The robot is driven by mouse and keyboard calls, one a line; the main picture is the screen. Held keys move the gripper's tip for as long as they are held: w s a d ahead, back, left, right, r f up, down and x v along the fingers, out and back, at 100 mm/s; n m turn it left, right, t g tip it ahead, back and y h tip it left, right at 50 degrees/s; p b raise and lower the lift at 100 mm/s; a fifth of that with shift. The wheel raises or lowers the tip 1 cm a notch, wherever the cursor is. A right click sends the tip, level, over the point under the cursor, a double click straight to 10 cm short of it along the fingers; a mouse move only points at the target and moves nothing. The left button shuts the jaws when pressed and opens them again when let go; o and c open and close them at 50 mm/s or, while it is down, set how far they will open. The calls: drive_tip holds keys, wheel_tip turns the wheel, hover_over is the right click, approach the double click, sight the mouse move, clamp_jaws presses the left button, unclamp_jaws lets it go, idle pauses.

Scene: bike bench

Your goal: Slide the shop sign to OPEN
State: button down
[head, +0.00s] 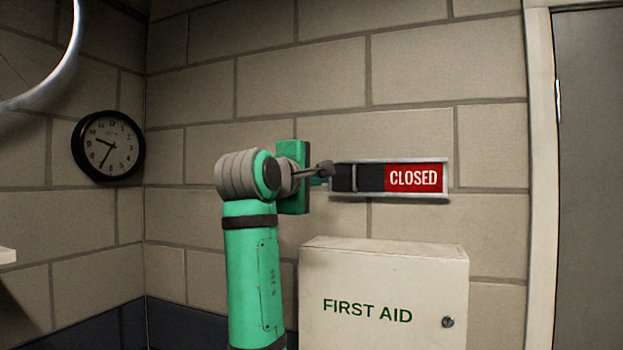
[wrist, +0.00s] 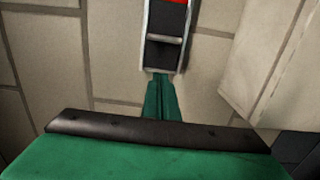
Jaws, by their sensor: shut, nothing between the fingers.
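The shop sign (head: 414,178) is a silver-framed strip on the block wall in the head view. Its right part shows red with CLOSED in white, and its left part is a dark slider (head: 358,177) with a thin upright handle bar. In the wrist view the sign's dark slider (wrist: 167,52) runs up the picture, with the bar across it and a bit of red at the top. My gripper (wrist: 163,78) is shut and empty, its green fingertips at the sign's near end, short of the bar. In the head view it is partly hidden behind my wrist. I cannot tell whether the tips touch the frame.
A white FIRST AID box (head: 384,290) sticks out from the wall just below the sign. A door frame (head: 541,180) stands to the right. A round clock (head: 108,146) hangs at left, and a curved metal rim (head: 62,72) shows at upper left. The wall above the sign is clear.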

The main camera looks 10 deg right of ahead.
drive_tip(key=d, duration=0.5)
drive_tip(key=shift+w+d, duration=0.2)
drive_tip(key=shift+w, duration=0.15)
drive_tip(key=s+d, duration=0.7)
drive_tip(key=d, duration=0.4)
drive_tip(key=shift+s+d, duration=0.3)
drive_tip(key=shift+s, duration=0.1)
drive_tip(key=s+a, duration=0.6)
drive_tip(key=a, duration=0.4)
drive_tip(key=shift+s, duration=0.15)
